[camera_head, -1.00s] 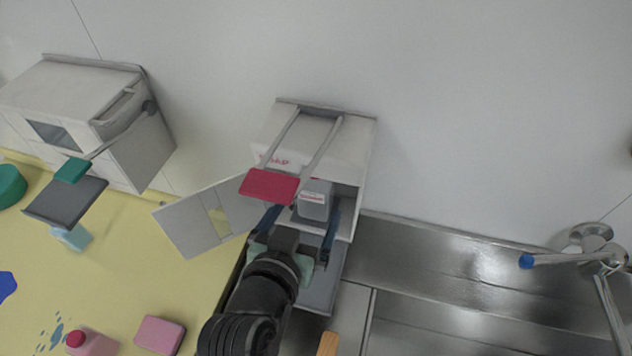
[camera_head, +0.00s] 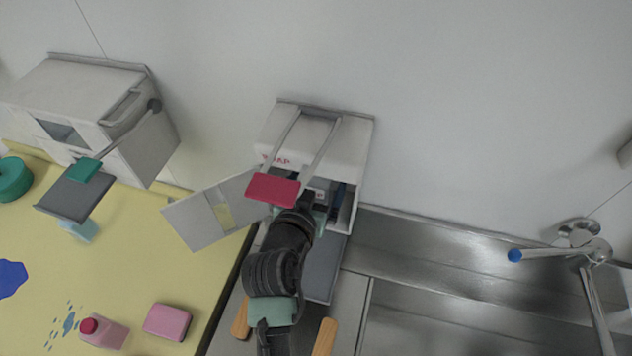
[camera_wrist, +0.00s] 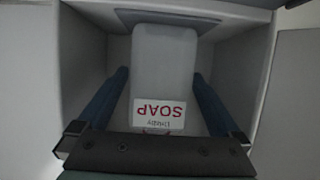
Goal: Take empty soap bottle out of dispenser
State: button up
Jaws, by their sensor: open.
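The soap dispenser (camera_head: 330,142) is a white wall box with its front door (camera_head: 208,214) swung open to the left. A red press pad (camera_head: 272,189) on two metal arms hangs in front of it. The soap bottle (camera_wrist: 163,72), pale grey with a white and red label, stands inside the dispenser; in the head view it is mostly hidden by the pad and my arm. My gripper (camera_wrist: 165,88) is open inside the dispenser, one blue finger on each side of the bottle. Gaps show between fingers and bottle. I cannot tell how full the bottle is.
A second dispenser (camera_head: 75,100) with a green pad (camera_head: 84,170) is at the left. A pink soap bar (camera_head: 167,322) and a pink bottle with a red cap (camera_head: 103,332) lie on the yellow counter. A metal sink (camera_head: 480,320) and tap (camera_head: 560,252) are at the right.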

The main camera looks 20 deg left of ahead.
jog(key=c, duration=1.3)
jog(key=shift+r, duration=0.15)
